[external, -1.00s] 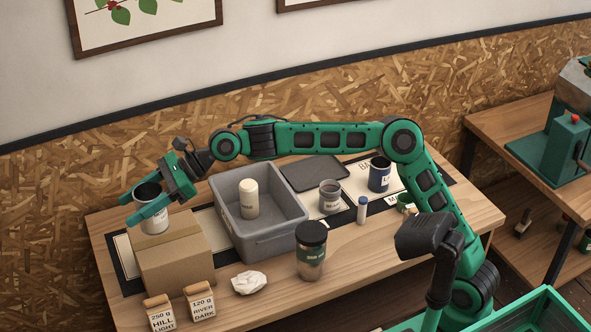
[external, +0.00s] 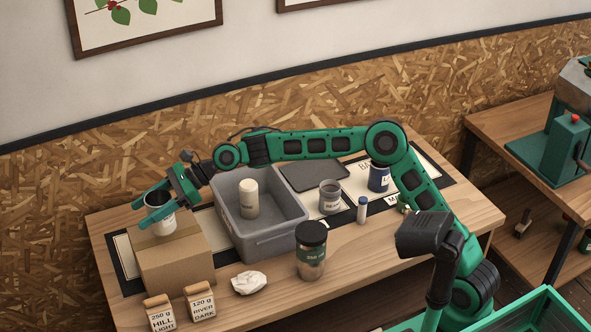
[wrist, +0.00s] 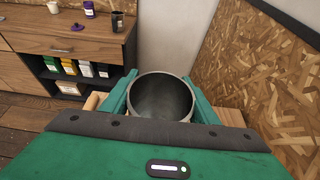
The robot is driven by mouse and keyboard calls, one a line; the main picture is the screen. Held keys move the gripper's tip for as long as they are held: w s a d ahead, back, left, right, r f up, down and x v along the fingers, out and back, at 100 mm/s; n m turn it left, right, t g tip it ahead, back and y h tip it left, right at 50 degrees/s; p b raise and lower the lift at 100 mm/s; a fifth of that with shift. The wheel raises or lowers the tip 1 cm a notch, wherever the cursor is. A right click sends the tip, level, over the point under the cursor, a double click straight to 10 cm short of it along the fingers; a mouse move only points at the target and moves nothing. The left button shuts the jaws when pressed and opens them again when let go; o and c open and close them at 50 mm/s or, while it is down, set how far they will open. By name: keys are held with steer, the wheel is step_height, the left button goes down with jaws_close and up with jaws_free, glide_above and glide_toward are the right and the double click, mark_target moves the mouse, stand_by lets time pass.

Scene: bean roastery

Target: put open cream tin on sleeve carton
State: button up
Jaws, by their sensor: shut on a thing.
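The open cream tin (external: 162,223) has a pale wall with a label and a dark open top. My gripper (external: 146,210) is shut on it, one green finger on each side, and the tin is upright. It also shows in the wrist view (wrist: 162,98), seen from above with an empty grey inside. The sleeve carton (external: 176,268) is a closed brown cardboard box at the left of the table. The tin is over the carton's top; whether its base touches the carton I cannot tell.
A grey bin (external: 270,233) with a cream bottle (external: 249,199) in it stands right of the carton. Two labelled bags (external: 200,304), crumpled paper (external: 249,282) and a dark-lidded jar (external: 311,252) are in front. More tins stand further right.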

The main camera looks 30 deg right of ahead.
steer(key=shift+w+d+f, duration=0.1)
steer(key=shift+w+f, duration=0.1)
steer(key=shift+f, duration=0.9)
steer(key=shift+w+f, duration=0.15)
steer(key=shift+f, duration=0.95)
steer(key=shift+f, duration=0.1)
steer(key=o, duration=1.1)
steer(key=shift+c, duration=0.2)
steer(key=shift+d, duration=0.2)
steer(key=v, duration=1.1)
steer(key=shift+d+r, duration=0.25)
steer(key=shift+d, duration=0.1)
